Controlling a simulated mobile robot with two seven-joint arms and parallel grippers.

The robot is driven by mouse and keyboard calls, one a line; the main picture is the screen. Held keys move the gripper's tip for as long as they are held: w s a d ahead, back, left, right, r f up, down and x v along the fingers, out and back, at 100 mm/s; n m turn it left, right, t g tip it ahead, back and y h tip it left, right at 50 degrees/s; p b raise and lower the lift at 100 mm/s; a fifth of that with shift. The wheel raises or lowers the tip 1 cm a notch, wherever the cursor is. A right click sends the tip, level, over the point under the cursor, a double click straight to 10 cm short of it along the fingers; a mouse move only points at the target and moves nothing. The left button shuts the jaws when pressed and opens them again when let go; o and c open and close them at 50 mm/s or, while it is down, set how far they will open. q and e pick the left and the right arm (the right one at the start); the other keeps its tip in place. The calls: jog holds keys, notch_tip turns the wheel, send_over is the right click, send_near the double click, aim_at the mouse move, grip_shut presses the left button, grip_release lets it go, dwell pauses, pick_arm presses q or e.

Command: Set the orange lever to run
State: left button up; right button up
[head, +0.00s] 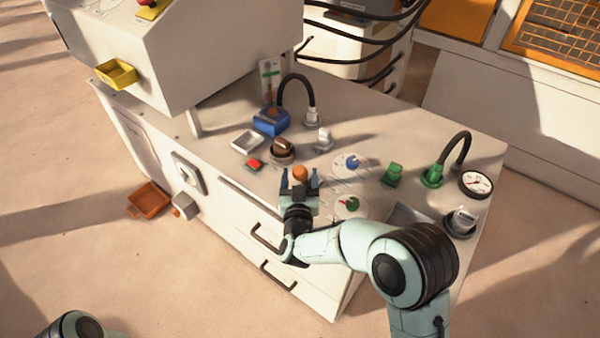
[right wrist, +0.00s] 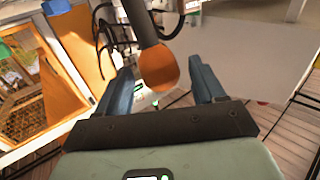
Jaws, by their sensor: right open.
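The orange lever shows as a round orange knob (head: 301,171) on the cabinet top in the head view. In the right wrist view the orange knob (right wrist: 158,68) sits at the end of a dark shaft. My right gripper (head: 299,180) is open, with its blue fingers on either side of the knob. In the right wrist view a gap shows between the knob and each finger. The lever's base is mostly hidden by the gripper, and no run marking is readable. My left gripper is out of view.
Two round dials, one with a blue knob (head: 352,163) and one with a green and red knob (head: 350,204), lie right of the gripper. A green block (head: 393,174), a blue box (head: 271,121), a red button (head: 254,164) and a brown-topped knob (head: 283,149) stand around.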

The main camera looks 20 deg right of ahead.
jog(key=shift+x, duration=1.05)
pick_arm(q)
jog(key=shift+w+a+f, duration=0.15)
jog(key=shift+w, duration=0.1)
pick_arm(e)
grip_shut()
jog(key=d+p, duration=0.1)
jog(key=w+d+r+m+g+p, duration=0.1)
jog(key=p, duration=0.1)
jog(key=w+d+g+y+p, duration=0.1)
jog(key=shift+w+r+m+p, duration=0.1)
jog(key=shift+r+m+p, duration=0.15)
jog(key=shift+m+p, duration=0.15)
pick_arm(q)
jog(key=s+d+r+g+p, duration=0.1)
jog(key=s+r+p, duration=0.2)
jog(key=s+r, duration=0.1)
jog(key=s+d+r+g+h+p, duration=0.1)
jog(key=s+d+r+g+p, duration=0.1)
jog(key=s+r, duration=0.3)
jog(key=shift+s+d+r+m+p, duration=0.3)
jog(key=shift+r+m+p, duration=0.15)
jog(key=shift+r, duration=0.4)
pick_arm(e)
jog(key=w+d+f+m+g+y, duration=0.1)
jog(key=w+d+g, duration=0.2)
jog(key=w+d, duration=0.1)
jog(key=shift+d+f+m+y, duration=0.25)
jog(key=shift+d+m+y, duration=0.15)
jog(key=shift+d, duration=0.2)
